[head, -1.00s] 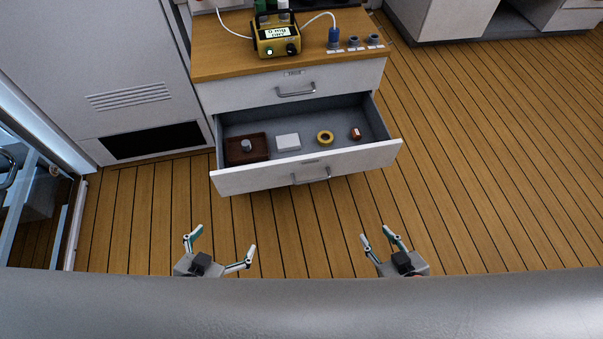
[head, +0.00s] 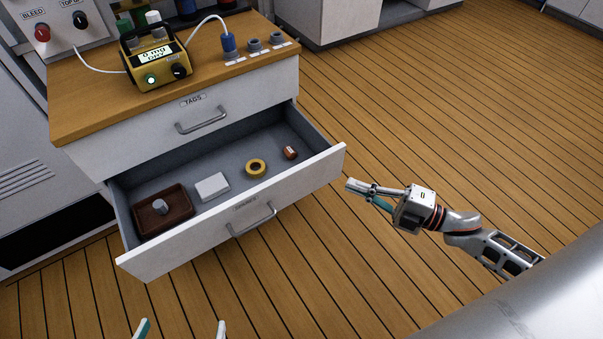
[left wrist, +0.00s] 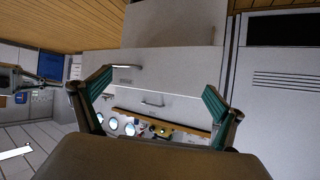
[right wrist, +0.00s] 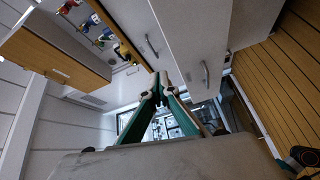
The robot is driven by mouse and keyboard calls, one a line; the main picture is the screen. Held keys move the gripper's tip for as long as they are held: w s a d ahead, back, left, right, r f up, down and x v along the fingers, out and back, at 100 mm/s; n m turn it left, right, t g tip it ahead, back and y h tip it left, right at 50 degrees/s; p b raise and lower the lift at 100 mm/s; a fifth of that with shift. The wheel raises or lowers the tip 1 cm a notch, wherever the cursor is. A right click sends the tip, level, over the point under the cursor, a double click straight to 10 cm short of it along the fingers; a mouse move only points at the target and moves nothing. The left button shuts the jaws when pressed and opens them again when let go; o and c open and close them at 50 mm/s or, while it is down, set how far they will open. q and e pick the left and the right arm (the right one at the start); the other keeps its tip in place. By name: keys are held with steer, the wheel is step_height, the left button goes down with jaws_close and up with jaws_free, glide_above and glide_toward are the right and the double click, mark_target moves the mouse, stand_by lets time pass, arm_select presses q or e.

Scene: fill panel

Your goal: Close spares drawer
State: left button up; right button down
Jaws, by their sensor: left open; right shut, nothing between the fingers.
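The spares drawer (head: 203,242) is pulled out under the TAGS drawer (head: 178,130) in the head view. It holds a brown tray (head: 178,221) with a small grey piece, a white box (head: 212,187), a yellow ring (head: 256,167) and a small brown item (head: 290,152). Its handle (head: 252,220) is on the front face. My right gripper (head: 350,187) is shut and empty, just right of the drawer front's right end, with a small gap. My left gripper (head: 182,328) is open and empty at the bottom edge, in front of the drawer; only its fingertips show there.
The wooden cabinet top (head: 95,108) carries a yellow meter (head: 155,60), a blue plug (head: 228,43) and sockets. A control box with a red knob (head: 42,33) stands behind. The wood floor (head: 430,110) to the right is clear.

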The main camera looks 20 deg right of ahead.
step_height(320, 180, down, 3)
steer(key=n+g+y+b, duration=0.1)
steer(key=n+g, duration=0.1)
steer(key=n+g+y+b, duration=0.1)
steer(key=n+b, duration=0.1)
steer(key=n, duration=0.1)
glide_toward(295, 172)
steer(key=s+a+x, duration=0.1)
steer(key=x, duration=0.4)
steer(key=shift+w+d+f, duration=0.15)
steer(key=shift+w+d, duration=0.1)
steer(key=shift+d, duration=0.05)
steer(key=shift+w, duration=0.4)
arm_select(q)
steer(key=shift+w+d+f+n+h, duration=0.1)
steer(key=shift+w+d+n+h, duration=0.05)
steer(key=shift+d, duration=0.2)
steer(key=shift+w+d+f+n+h, duration=0.1)
steer(key=shift+d+n+h, duration=0.05)
steer(key=shift+d, duration=0.2)
arm_select(e)
steer(key=shift+w+a, duration=0.1)
arm_select(q)
steer(key=shift+s, duration=0.15)
